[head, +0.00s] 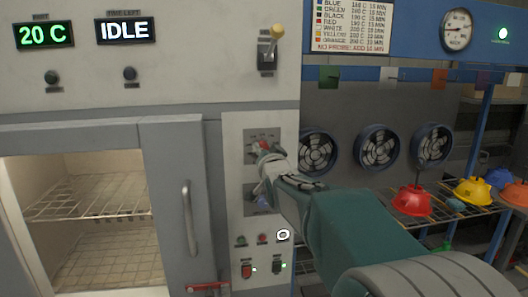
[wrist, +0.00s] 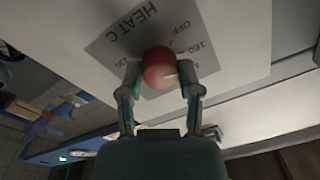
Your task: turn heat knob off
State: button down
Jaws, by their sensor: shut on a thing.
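The red heat knob (wrist: 158,68) sits on a grey label plate (wrist: 112,45) that reads "HEAT C", "OFF", "160" and "120" in the wrist view. A pale pointer mark shows on the knob's lower right side and does not line up with "OFF". My gripper (wrist: 160,80) has one finger on each side of the knob and is shut on it. In the head view, my gripper (head: 266,158) reaches the control panel (head: 236,140), and only a bit of red knob (head: 264,145) shows above it.
A displays panel reads 20 C (head: 44,34) and IDLE (head: 125,30). A yellow-tipped lever (head: 277,32) is above the knob. Below are another knob (head: 263,200) and several small buttons (head: 262,239). A door handle (head: 188,218) is left.

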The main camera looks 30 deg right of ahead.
jog(key=n, duration=0.9)
jog(key=shift+d+f+n+g+y, duration=0.1)
jog(key=shift+f+n+g+y, duration=0.2)
jog(key=shift+f+y, duration=0.1)
dwell(0.4)
jog(key=shift+c, duration=1.3)
grip_release()
jog(key=shift+r, duration=0.2)
jog(key=shift+r, duration=0.1)
